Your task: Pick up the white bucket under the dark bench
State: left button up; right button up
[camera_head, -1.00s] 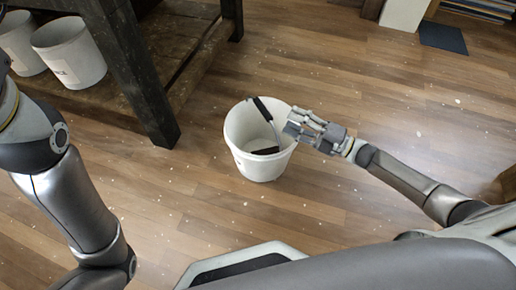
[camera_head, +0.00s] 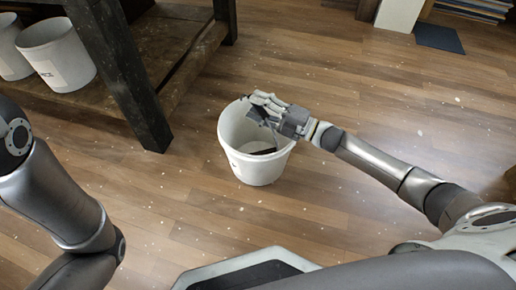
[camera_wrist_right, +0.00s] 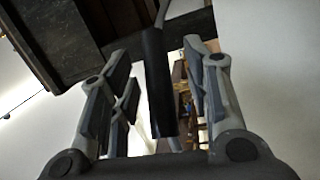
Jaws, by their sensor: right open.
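A white bucket (camera_head: 257,169) stands upright on the wooden floor, just right of the dark bench's (camera_head: 121,72) near leg. My right gripper (camera_head: 261,106) is above the bucket's rim, its fingers over the opening and covering part of the handle. In the right wrist view, the handle's black grip (camera_wrist_right: 160,88) lies between the open fingers (camera_wrist_right: 163,100), with gaps at both sides. Two more white buckets (camera_head: 62,60) (camera_head: 12,48) stand on the bench's low shelf. My left gripper is out of view.
The bench leg is close to the bucket's left. The floor (camera_head: 330,70) behind and to the right is mostly clear, with small pale specks. A white block (camera_head: 398,14) and a dark mat (camera_head: 439,38) are at the far right.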

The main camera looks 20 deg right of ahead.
jog(key=c, duration=0.9)
jog(key=shift+r, duration=0.15)
grip_shut()
jog(key=shift+r, duration=0.15)
